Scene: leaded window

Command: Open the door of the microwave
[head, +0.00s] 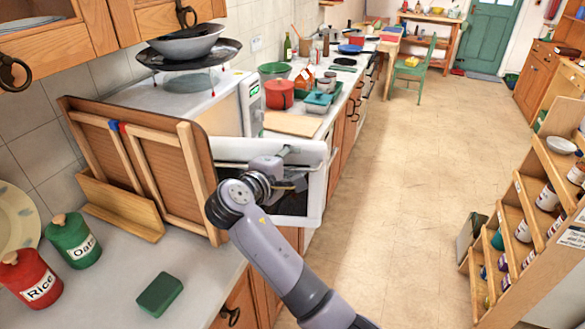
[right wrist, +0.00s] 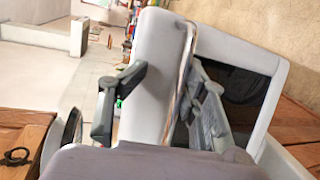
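The white microwave (head: 212,112) stands on the counter against the tiled wall, its green display on the front. Its white-framed door (head: 316,180) is swung out over the counter's front edge, with a dark window. The door's white frame (right wrist: 279,88) and dark pane also show in the right wrist view. My right gripper (head: 285,162) is at the door, covering part of it. In the right wrist view its fingers (right wrist: 158,105) stand apart, one on each side of a white part of the door; firm contact cannot be told. My left gripper is not in view.
A wooden rack (head: 150,165) stands left of the door, partly hiding the microwave. Pans (head: 190,50) sit on top of the microwave. Red (head: 30,278) and green (head: 72,240) canisters stand on the near counter. Floor (head: 400,180) is clear up to the stepped shelf (head: 540,200) at right.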

